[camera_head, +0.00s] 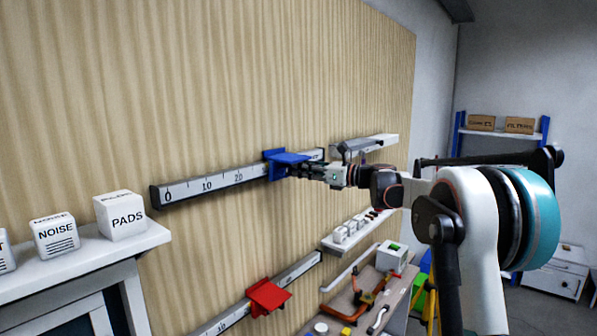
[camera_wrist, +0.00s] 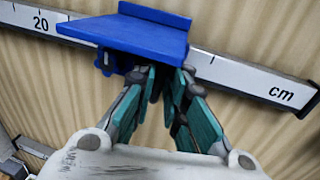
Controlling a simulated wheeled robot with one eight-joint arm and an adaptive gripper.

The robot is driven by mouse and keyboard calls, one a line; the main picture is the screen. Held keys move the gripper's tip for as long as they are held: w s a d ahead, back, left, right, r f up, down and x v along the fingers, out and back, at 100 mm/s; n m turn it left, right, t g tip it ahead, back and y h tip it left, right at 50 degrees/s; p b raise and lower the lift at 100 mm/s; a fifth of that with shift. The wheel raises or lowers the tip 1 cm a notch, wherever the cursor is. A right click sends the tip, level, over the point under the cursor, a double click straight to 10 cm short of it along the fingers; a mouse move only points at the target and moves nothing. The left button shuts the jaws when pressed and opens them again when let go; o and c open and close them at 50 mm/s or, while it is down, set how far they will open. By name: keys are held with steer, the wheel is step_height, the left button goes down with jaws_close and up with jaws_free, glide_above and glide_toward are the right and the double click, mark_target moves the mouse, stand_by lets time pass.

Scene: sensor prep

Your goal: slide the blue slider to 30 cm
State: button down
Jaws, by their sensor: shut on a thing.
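The blue slider (camera_head: 284,160) sits on the upper metal rail (camera_head: 222,182), which is fixed to the wooden wall. The rail's scale shows 0, 10 and 20, and the slider is to the right of the 20 mark. The scale directly behind the slider is hidden. In the wrist view the blue slider (camera_wrist: 135,35) has a flat plate with a part below it. My gripper (camera_head: 296,170) is at the slider's underside; its teal fingers (camera_wrist: 165,75) are shut on the lower part of it. The rail's right end (camera_wrist: 270,85) carries the "cm" label.
A lower rail with a red slider (camera_head: 267,297) is mounted below. White cubes marked PADS (camera_head: 121,216) and NOISE (camera_head: 55,237) stand on a shelf at left. A workbench with tools (camera_head: 362,300) is at lower right.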

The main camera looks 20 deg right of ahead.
steer(key=c, duration=1.7)
jaws_free()
steer(key=v, duration=1.2)
